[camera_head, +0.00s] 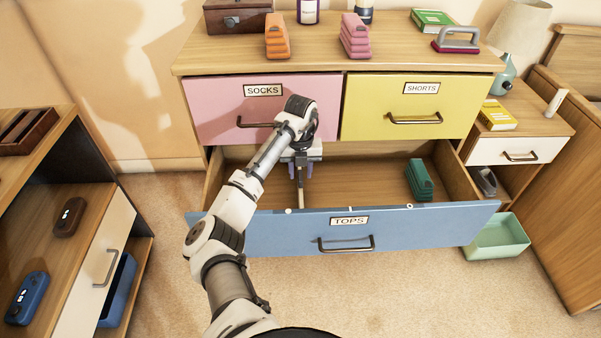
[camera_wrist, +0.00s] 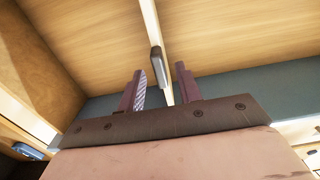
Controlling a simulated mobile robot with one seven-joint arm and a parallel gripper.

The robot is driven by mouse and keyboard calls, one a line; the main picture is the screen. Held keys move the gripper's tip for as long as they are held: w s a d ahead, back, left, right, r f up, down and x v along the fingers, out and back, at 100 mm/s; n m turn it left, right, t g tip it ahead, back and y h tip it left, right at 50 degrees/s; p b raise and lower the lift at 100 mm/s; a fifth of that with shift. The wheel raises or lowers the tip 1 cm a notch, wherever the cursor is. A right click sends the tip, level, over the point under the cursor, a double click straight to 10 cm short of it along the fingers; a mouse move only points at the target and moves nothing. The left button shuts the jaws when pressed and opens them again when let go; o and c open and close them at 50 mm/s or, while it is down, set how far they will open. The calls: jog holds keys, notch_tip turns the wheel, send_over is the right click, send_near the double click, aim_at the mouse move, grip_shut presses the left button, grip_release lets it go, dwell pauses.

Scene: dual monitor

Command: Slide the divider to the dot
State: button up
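The open blue TOPS drawer (camera_head: 400,228) holds a thin pale divider (camera_head: 300,194) running from front to back in its left half. My gripper (camera_head: 299,169) points down into the drawer over the divider. In the wrist view, the divider (camera_wrist: 149,15) runs between the two open fingers of my gripper (camera_wrist: 160,69). A grey tab (camera_wrist: 157,66) on the divider lies between the fingertips, with a gap to the right finger; contact on the left is unclear. Small pale dots sit along the drawer front's top edge: a left dot (camera_head: 289,211), a middle dot (camera_head: 350,208) and a right dot (camera_head: 409,206).
A folded green stack (camera_head: 419,180) stands in the drawer's right part. The drawer floor between it and the divider is clear. The pink SOCKS drawer (camera_head: 220,100) and yellow SHORTS drawer (camera_head: 380,100) are shut above. A mint bin (camera_head: 500,240) stands on the floor at right.

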notch_tip(320, 180, up, 13)
jog(key=p, duration=0.1)
jog(key=shift+f, duration=0.2)
jog(key=shift+d, duration=0.1)
